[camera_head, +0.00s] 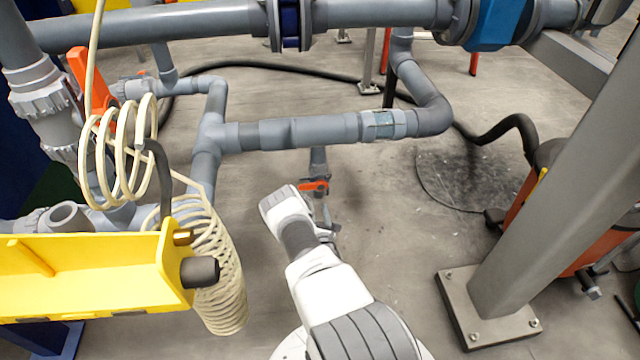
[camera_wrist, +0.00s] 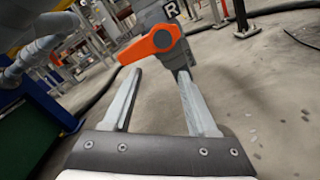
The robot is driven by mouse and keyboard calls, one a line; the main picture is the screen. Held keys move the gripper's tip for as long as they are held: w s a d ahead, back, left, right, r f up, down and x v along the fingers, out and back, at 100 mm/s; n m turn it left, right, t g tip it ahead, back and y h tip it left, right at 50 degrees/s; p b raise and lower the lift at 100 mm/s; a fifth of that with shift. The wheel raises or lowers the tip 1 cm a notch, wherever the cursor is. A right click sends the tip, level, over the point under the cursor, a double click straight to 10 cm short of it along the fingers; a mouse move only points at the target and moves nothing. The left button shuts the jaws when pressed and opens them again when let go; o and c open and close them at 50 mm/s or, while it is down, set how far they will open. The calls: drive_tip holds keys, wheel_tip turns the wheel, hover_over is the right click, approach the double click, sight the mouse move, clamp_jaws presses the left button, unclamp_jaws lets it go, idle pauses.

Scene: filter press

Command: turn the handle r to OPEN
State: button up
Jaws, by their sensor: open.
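The orange handle r (camera_wrist: 150,44) sits on a grey valve body marked with the letter R (camera_wrist: 168,12) in the wrist view. Its lever points left and slightly down in that view. In the head view it is a small orange piece (camera_head: 314,186) under the horizontal grey pipe. My gripper (camera_wrist: 160,72) is open and empty, its two fingers pointing at the handle. The handle appears just beyond the fingertips, with the right fingertip close to the valve stem. I cannot tell whether they touch. In the head view my wrist largely hides the gripper.
Grey pipes (camera_head: 290,132) run above and behind the handle. A yellow bracket (camera_head: 90,270) and a coiled cream hose (camera_head: 222,285) stand at the left. A grey post (camera_head: 560,170) stands at the right, with a black hose (camera_head: 500,128) behind. The floor between is mostly clear.

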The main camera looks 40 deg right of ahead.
sight(310, 188)
drive_tip(key=w+r+m, duration=0.1)
drive_tip(key=w+m, duration=0.1)
drive_tip(key=m, duration=0.2)
drive_tip(key=w+d+r+m, duration=0.1)
drive_tip(key=w+m, duration=0.2)
drive_tip(key=w+d+r+m, duration=0.1)
drive_tip(key=w+m, duration=0.1)
drive_tip(key=m, duration=0.2)
drive_tip(key=shift+w+d+m, duration=0.15)
drive_tip(key=shift+w+m, duration=0.05)
drive_tip(key=shift+m, duration=0.1)
clamp_jaws()
idle(1.3)
